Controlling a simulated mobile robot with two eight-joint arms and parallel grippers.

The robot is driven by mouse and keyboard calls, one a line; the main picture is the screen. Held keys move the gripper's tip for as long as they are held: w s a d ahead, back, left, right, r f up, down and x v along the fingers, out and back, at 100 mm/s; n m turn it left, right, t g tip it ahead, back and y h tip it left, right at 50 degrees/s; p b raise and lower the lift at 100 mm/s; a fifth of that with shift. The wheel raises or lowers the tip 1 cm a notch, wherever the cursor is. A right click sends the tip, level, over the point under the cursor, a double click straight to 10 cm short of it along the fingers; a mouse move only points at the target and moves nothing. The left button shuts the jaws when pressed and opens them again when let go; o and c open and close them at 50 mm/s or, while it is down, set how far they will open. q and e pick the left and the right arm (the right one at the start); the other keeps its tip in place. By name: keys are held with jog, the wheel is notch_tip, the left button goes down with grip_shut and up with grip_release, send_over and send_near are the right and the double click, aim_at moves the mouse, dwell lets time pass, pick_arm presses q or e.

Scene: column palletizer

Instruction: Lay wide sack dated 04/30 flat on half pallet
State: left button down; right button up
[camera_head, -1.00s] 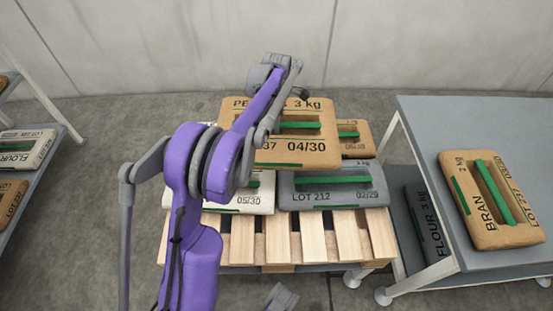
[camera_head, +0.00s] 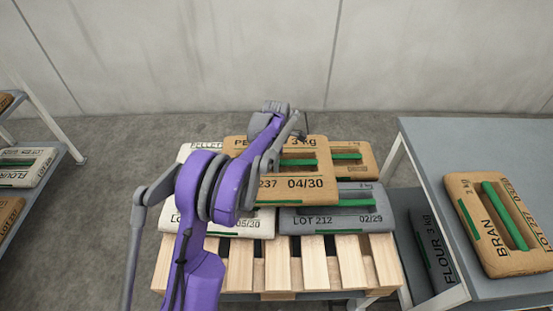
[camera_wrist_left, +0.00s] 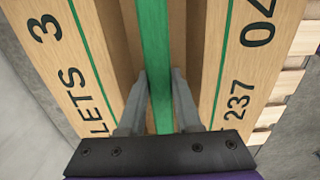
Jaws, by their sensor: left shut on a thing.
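The wide brown sack dated 04/30 (camera_head: 310,183) is level, label up, over the sacks on the half pallet (camera_head: 312,268). My left gripper (camera_head: 294,138) is above it. In the left wrist view my fingers (camera_wrist_left: 161,85) close on the green handle strip (camera_wrist_left: 153,35) in the sack's recess. Whether the sack rests on those below cannot be told. A white sack dated 05/30 (camera_head: 255,224) and a grey sack dated 02/29 (camera_head: 325,223) lie at the pallet's front. My arm hides part of the 04/30 sack's left side. My right gripper is out of view.
Another brown sack (camera_head: 358,163) lies behind right on the pallet, and a pale sack (camera_head: 200,150) behind left. A grey table (camera_head: 430,150) at right bears a bran sack (camera_head: 497,235), with a dark flour sack (camera_head: 430,245) below. A shelf with sacks (camera_head: 30,165) stands left.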

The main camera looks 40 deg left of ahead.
pick_arm(q)
jog(key=shift+f, duration=0.65)
jog(key=shift+f+b, duration=0.5)
jog(key=shift+f, duration=0.1)
jog(key=c, duration=0.6)
grip_release()
